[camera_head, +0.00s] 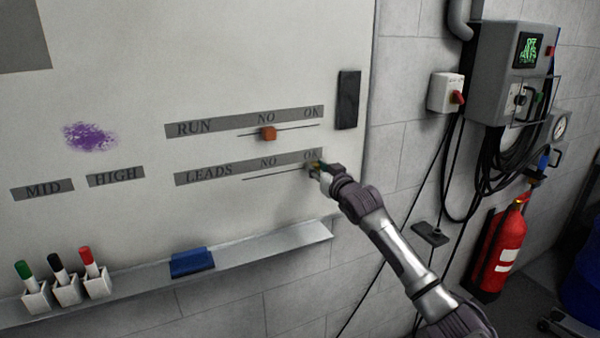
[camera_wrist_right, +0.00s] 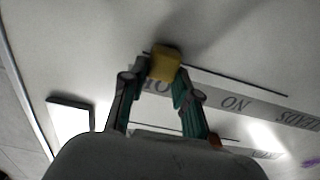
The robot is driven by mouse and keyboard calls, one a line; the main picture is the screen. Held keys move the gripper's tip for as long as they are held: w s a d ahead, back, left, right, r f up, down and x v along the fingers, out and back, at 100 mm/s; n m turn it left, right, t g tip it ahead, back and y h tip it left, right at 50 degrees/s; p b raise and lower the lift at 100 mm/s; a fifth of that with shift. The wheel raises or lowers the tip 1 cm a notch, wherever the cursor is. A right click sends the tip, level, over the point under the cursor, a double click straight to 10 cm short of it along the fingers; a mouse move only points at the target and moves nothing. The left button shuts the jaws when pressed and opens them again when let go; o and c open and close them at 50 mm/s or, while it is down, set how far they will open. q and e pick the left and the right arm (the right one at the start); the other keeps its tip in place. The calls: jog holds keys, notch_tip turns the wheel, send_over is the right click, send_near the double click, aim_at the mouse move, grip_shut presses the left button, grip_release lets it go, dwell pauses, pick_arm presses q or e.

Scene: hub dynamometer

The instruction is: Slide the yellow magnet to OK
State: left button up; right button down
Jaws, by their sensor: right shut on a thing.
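The yellow magnet (camera_wrist_right: 165,64) sits between the fingertips of my right gripper (camera_wrist_right: 160,82) in the right wrist view, against the whiteboard. In the head view my right gripper (camera_head: 318,168) is at the right end of the LEADS slot line (camera_head: 268,174), by the OK label (camera_head: 311,155), and largely hides the magnet. The gripper is shut on the magnet. The LEADS strip (camera_head: 208,172) reads LEADS, NO, OK. My left gripper is not in view.
Above, an orange magnet (camera_head: 268,133) sits under NO on the RUN strip (camera_head: 195,128). A dark block (camera_head: 347,100) is on the board's right edge. Below, a tray (camera_head: 262,247) holds a blue eraser (camera_head: 192,263) and marker holders (camera_head: 66,290).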

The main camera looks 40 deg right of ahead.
jog(key=shift+d+r, duration=0.1)
jog(key=c, duration=1.3)
grip_release()
jog(key=o, duration=0.5)
jog(key=shift+d, duration=0.2)
jog(key=shift+c, duration=0.2)
jog(key=shift+s+a, duration=0.25)
jog(key=shift+s, duration=0.2)
jog(key=v, duration=1.1)
